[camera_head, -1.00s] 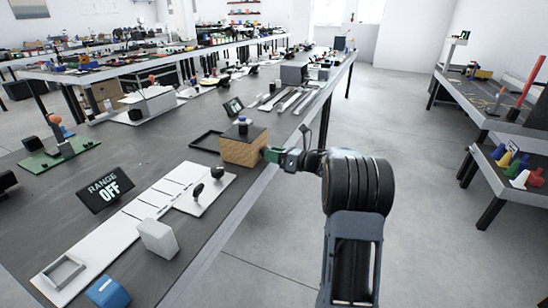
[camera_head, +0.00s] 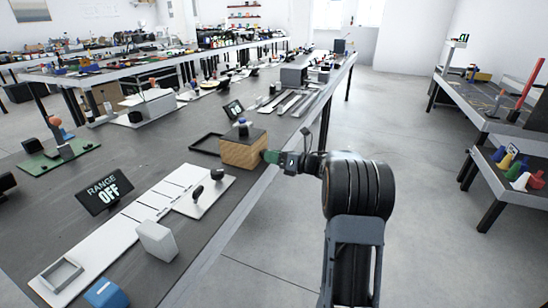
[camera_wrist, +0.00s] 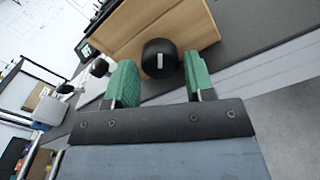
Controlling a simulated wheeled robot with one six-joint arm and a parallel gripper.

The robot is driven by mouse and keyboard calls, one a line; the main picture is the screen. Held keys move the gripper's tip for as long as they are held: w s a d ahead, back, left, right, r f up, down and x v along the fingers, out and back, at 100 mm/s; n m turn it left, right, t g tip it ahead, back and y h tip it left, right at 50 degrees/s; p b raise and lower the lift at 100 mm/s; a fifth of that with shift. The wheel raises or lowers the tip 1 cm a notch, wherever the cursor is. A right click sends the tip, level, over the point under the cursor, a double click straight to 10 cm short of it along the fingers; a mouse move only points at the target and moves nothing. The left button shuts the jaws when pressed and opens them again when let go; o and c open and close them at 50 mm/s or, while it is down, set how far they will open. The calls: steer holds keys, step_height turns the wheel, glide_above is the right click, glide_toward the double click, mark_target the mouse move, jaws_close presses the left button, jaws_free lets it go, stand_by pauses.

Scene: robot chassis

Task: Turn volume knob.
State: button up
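The volume knob (camera_wrist: 160,58) is a round black knob with a white mark on its face. It sits on the face of a wooden box (camera_head: 243,154) with a dark top, near the table's edge. My gripper (camera_wrist: 160,72) has two green fingers that stand apart. In the wrist view the knob appears between the fingertips, with little gap on either side; contact cannot be made out. In the head view my gripper (camera_head: 268,157) is at the right side of the box, and the knob is hidden there.
A small dark display (camera_head: 233,108) stands behind the box. A dark empty frame (camera_head: 206,143) lies to its left. A white panel with black levers (camera_head: 203,194) and a display reading "RANGE OFF" (camera_head: 104,191) are nearer.

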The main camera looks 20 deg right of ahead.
steer(key=shift+o, duration=1.3)
steer(key=s+d+n+p, duration=0.3)
steer(key=s+d+n, duration=0.3)
steer(key=s+d, duration=0.35)
steer(key=w+a+r+m+t+h+b, duration=0.25)
steer(key=w+m+h, duration=0.35)
steer(key=m+h, duration=0.65)
steer(key=s+a+f+m+g+b, duration=0.2)
steer(key=s+a+f+m+g, duration=0.2)
steer(key=m, duration=0.6)
steer(key=s+a+f+m+g+b, duration=0.1)
steer(key=s+a+f+m+g, duration=0.2)
steer(key=s+a+f+m, duration=0.3)
steer(key=s+a+f+m+g+b, duration=0.2)
steer(key=s+a+f+m+g, duration=0.2)
steer(key=s+a+m, duration=0.3)
steer(key=s+f+m, duration=0.1)
steer(key=s+m, duration=0.4)
steer(key=m, duration=0.3)
steer(key=shift+a+f+g+b, duration=0.15)
steer(key=shift+a+g+b, duration=0.15)
steer(key=shift+a+g, duration=0.1)
